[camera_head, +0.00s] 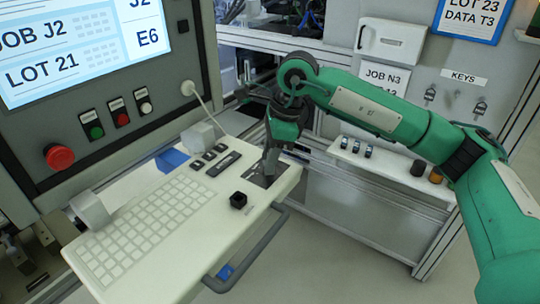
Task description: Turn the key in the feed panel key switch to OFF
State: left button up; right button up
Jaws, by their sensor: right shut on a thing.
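My right gripper (268,170) points down at a small dark plate (284,171) at the far right end of the white keyboard shelf. Its fingers are shut, and what is between them is too small and covered to make out; a key there is hidden by the fingers. The switch's marks and the key's angle cannot be read. My left gripper is not in view.
A red stop button (60,156) sits on the screen panel. Keys (430,95) hang on the cabinet at right.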

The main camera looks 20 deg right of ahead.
jog(key=m+b, duration=0.2)
jog(key=m, duration=0.1)
jog(key=m+t+b, duration=0.1)
jog(key=m+b, duration=0.1)
jog(key=m, duration=0.1)
jog(key=shift+s+f+t+h, duration=0.1)
jog(key=shift+f+t+h, duration=0.05)
jog(key=shift+t+h, duration=0.2)
jog(key=o, duration=0.6)
jog(key=shift+m, duration=0.4)
jog(key=o, duration=0.5)
jog(key=shift+c, duration=0.2)
jog(key=shift+o, duration=0.4)
jog(key=o, duration=0.4)
jog(key=shift+r, duration=0.2)
jog(key=shift+r+p, duration=1.35)
jog(key=shift+r, duration=2.1)
